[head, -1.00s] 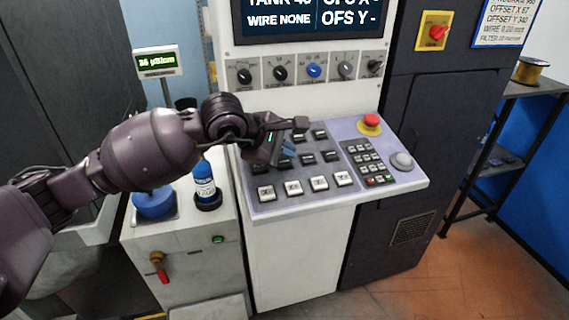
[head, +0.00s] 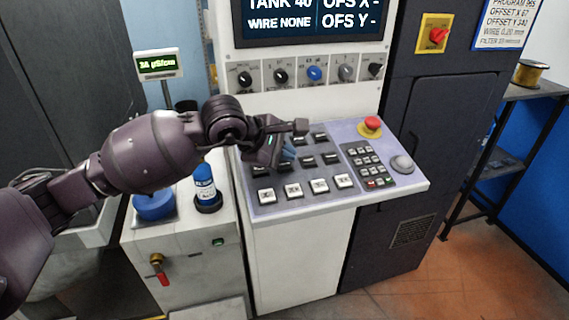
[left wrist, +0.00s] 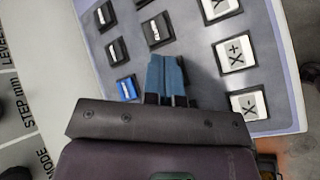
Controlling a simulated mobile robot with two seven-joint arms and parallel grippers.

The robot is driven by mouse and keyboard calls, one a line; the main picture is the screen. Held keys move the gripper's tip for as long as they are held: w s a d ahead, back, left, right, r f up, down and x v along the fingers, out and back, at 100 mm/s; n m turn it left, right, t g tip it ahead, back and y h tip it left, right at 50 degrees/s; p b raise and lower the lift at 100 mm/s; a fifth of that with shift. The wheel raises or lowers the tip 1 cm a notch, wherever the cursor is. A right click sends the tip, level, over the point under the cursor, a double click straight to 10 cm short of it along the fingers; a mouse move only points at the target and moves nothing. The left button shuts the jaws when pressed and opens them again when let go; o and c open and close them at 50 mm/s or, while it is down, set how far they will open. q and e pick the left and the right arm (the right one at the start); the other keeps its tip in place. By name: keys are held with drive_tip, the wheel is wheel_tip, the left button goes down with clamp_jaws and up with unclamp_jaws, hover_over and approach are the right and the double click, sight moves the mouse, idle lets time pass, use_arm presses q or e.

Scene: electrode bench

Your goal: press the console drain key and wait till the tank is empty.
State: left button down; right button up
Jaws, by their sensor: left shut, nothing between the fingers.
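The sloped console panel (head: 330,203) carries dark keys and a front row of white axis keys. My left gripper (head: 288,152) is over its left part, with blue fingers shut and empty. In the left wrist view the closed fingertips (left wrist: 165,62) are near a black key (left wrist: 157,30); I cannot tell whether they touch one. A blue key (left wrist: 127,89) shows beside the fingers there. Key labels are too small to read, so I cannot tell which is the drain key. The screen (head: 310,20) reads TANK 40 and WIRE NONE. My right gripper is not in view.
A red stop button (head: 370,126) and a grey knob (head: 402,163) stand on the console's right. Rotary knobs (head: 314,73) line the face above the keys. A blue bottle (head: 204,185) stands left of the console, below my left forearm.

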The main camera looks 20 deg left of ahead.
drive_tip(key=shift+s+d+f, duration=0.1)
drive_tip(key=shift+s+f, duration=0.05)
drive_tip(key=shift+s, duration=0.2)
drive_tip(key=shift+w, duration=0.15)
use_arm(q)
drive_tip(key=shift+w+f+b, duration=0.1)
drive_tip(key=shift+f+b, duration=0.35)
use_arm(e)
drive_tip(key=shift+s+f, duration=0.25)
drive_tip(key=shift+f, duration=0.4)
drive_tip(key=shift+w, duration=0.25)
